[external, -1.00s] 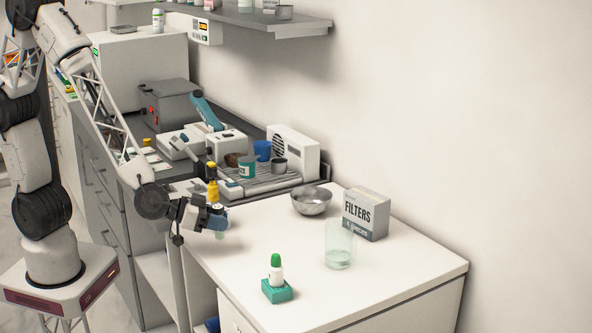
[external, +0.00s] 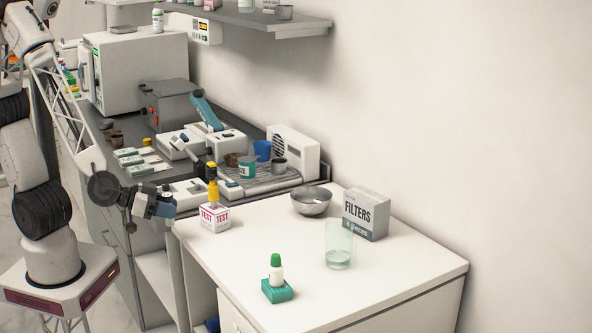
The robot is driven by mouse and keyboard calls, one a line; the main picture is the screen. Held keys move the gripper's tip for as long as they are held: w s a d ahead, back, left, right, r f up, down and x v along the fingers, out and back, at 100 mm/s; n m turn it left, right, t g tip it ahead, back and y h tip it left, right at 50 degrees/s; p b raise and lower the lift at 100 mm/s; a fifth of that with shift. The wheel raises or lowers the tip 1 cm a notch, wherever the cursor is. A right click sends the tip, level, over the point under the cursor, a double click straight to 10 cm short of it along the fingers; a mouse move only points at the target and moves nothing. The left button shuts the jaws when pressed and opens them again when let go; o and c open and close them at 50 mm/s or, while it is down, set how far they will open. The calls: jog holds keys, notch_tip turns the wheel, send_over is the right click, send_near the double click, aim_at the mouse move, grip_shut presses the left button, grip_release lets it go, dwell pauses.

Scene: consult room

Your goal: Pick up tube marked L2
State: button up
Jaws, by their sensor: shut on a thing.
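My gripper (external: 167,209) is at the left front of the white counter, beside its left edge, and is shut. A small pale piece, seemingly a tube (external: 169,224), shows just below its fingertips. Most of it is hidden by the fingers, and no L2 marking can be read. A yellow-capped bottle (external: 212,188) and a white box marked TEST (external: 215,217) stand to the right of the gripper, apart from it.
The white counter (external: 380,285) holds a metal bowl (external: 311,201), a FILTERS box (external: 366,214), a clear glass (external: 339,246) and a green-capped bottle (external: 276,270) in a green block (external: 277,291). Equipment crowds the grey bench behind. The counter's middle is clear.

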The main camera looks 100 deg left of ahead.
jog(key=shift+s, duration=0.4)
jog(key=shift+w, duration=0.1)
dwell(0.4)
